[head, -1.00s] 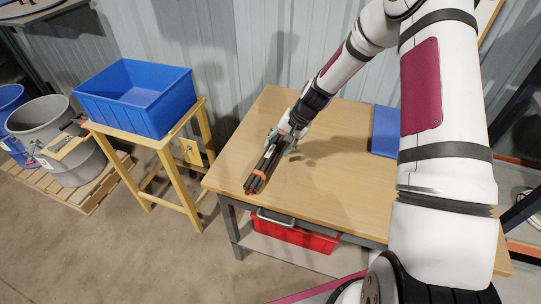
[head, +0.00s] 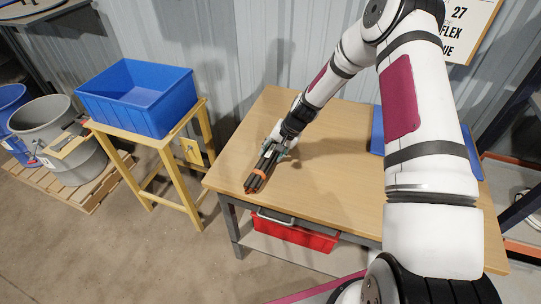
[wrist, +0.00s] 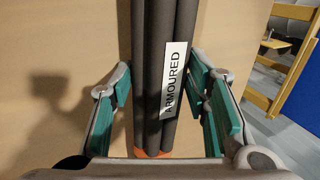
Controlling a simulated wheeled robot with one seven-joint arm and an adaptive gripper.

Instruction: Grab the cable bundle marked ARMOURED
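The cable bundle (head: 262,172) is a set of dark rods with orange bands, above the front left of the wooden table. In the wrist view the bundle (wrist: 152,60) runs up between the fingers and carries a white label reading ARMOURED. My gripper (head: 279,146) comes down on it from the upper right. I cannot tell whether the bundle touches the table.
The wooden table (head: 350,190) is clear around the bundle. A blue bin (head: 140,97) stands on a yellow stand (head: 160,145) to the left. A red crate (head: 295,235) sits below the table. A blue flat item (head: 377,130) lies at the table's back, partly hidden by my arm.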

